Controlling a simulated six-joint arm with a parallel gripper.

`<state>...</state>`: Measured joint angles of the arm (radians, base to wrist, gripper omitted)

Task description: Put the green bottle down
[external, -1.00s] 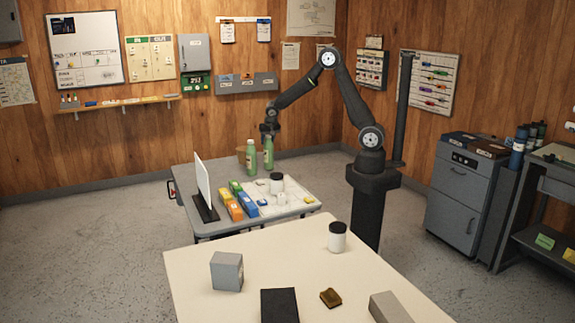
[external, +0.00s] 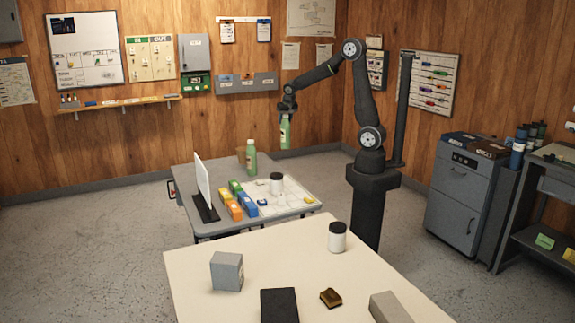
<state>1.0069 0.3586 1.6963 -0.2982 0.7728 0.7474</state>
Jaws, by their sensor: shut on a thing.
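My gripper (external: 287,110) is shut on a green bottle (external: 286,133) and holds it upright in the air, above and beyond the right rear part of the grey table (external: 185,180). The bottle's top is hidden by the gripper. A second green bottle (external: 251,159) with a pale label stands upright on the grey table, to the left of the held one and apart from it.
A white upright panel (external: 204,185), several coloured boxes (external: 236,210) and a dark-lidded white jar (external: 277,184) stand on the grey table. A cream table (external: 290,258) in front holds a grey box (external: 227,271) and another jar (external: 337,238).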

